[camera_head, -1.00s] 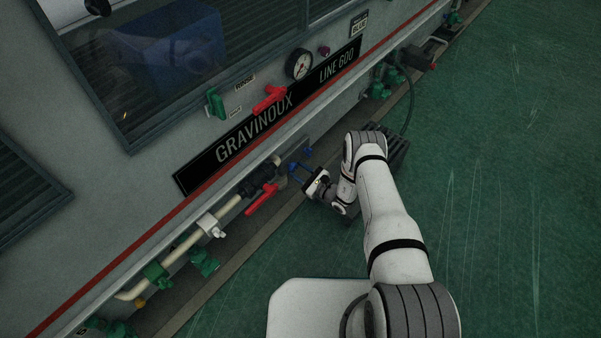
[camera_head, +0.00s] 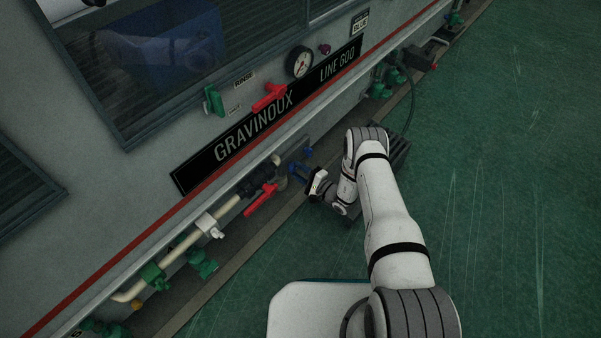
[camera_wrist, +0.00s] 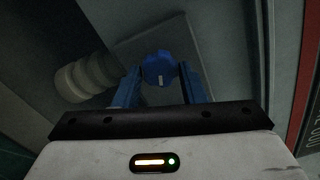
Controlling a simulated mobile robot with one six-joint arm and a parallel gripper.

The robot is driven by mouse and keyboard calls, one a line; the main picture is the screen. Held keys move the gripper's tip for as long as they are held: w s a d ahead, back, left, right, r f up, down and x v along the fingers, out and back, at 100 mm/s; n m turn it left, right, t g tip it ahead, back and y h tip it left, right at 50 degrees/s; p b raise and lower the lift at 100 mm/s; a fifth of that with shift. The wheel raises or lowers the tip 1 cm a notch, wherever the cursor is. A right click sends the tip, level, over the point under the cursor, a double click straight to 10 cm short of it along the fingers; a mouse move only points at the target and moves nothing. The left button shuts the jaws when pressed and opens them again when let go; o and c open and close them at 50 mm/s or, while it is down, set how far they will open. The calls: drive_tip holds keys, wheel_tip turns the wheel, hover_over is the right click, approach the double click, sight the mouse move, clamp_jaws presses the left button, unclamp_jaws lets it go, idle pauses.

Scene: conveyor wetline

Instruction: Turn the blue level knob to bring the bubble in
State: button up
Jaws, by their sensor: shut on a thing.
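The blue level knob (camera_wrist: 160,68) shows in the wrist view, with a small white mark on its face. It sits between the two blue fingers of my gripper (camera_wrist: 160,84), which are shut on it. In the head view my gripper (camera_head: 299,170) reaches to the lower edge of the machine, and the knob (camera_head: 307,152) shows there as a small blue shape. I see no bubble that I can make out in either view.
A red lever handle (camera_head: 260,198) sits just left of my gripper on a pale pipe. Green valves (camera_head: 203,263) lie farther down the pipe. A round gauge (camera_head: 299,64) and another red lever (camera_head: 269,97) are above on the panel. The green floor to the right is clear.

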drive_tip(key=n, duration=0.4)
drive_tip(key=shift+s+a+n, duration=0.1)
drive_tip(key=shift+a+n, duration=0.1)
drive_tip(key=shift+n, duration=2.8)
drive_tip(key=o, duration=1)
drive_tip(key=shift+d, duration=0.1)
drive_tip(key=p+v, duration=0.2)
drive_tip(key=v, duration=0.5)
drive_tip(key=shift+s+d, duration=0.2)
drive_tip(key=shift+d, duration=0.15)
